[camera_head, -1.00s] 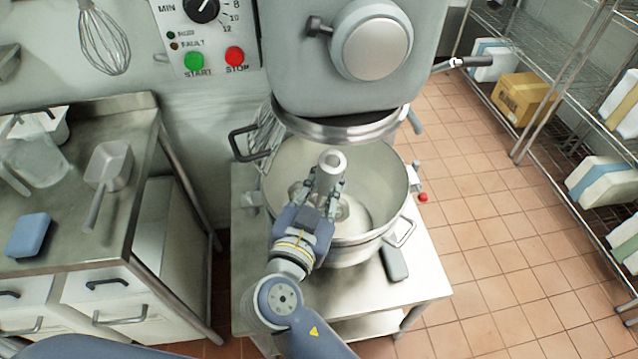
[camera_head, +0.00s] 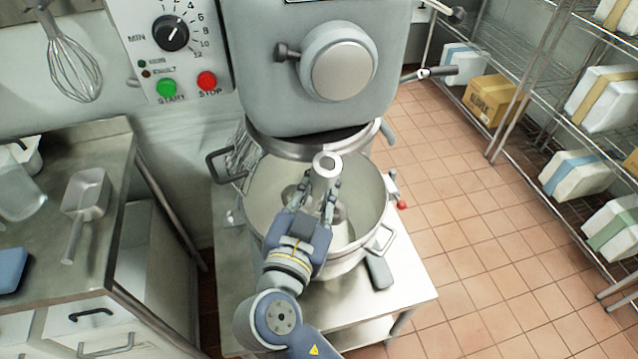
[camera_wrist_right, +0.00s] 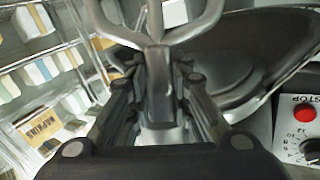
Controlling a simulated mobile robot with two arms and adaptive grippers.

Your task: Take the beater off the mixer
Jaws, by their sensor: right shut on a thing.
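The mixer (camera_head: 312,70) stands at the back centre with its head above a steel bowl (camera_head: 372,190). My right gripper (camera_head: 318,195) is over the bowl, below the mixer head. It is shut on the beater's shank (camera_head: 326,166), whose hollow round top end points up, apart from the mixer head. In the right wrist view the beater (camera_wrist_right: 157,85) stands between the fingers, and its curved arms spread at the top of the picture. In the head view the beater's lower part is partly hidden by the gripper. My left gripper is not in view.
A steel table (camera_head: 410,290) carries the bowl, with a grey flat block (camera_head: 379,273) beside it. A counter at the left holds a metal scoop (camera_head: 86,195) and a blue block (camera_head: 12,268). Wire shelves with boxes (camera_head: 490,98) stand right; the tiled floor between is clear.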

